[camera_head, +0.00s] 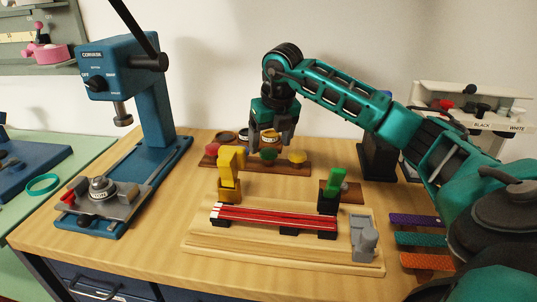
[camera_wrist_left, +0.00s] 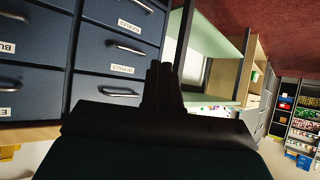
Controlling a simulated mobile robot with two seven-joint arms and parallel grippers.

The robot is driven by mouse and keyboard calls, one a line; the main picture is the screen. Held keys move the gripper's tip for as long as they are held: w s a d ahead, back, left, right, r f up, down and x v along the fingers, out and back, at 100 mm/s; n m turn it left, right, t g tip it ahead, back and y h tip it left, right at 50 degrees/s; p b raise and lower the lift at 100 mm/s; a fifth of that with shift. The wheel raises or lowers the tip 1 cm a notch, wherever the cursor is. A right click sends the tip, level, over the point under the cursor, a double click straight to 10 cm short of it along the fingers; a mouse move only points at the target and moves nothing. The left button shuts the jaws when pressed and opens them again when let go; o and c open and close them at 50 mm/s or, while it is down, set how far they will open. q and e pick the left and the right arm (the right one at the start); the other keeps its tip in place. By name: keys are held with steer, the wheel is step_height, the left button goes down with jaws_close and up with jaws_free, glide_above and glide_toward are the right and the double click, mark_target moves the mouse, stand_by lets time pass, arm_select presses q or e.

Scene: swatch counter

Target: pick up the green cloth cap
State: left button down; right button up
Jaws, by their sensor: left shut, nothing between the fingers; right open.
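The green cap (camera_head: 268,154), small and round, sits on a brown wooden strip (camera_head: 285,169) at the back middle of the counter. My right gripper (camera_head: 270,143) points down just over the green cap, its fingers apart and nothing visible held between them. Whether the fingertips touch the cap cannot be told. My left gripper is outside the head view. In the left wrist view its fingers (camera_wrist_left: 163,85) are together and empty, in front of blue drawers.
A red cap (camera_head: 212,149) and a yellow cap (camera_head: 297,156) flank the green one. Darker round pieces sit behind. A yellow block (camera_head: 229,165) stands in front, near a wooden fixture (camera_head: 210,246) with red strips. A blue press (camera_head: 150,95) stands left.

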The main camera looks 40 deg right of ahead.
steer(key=shift+x, duration=0.9)
steer(key=c, duration=0.5)
steer(key=shift+c, duration=1.4)
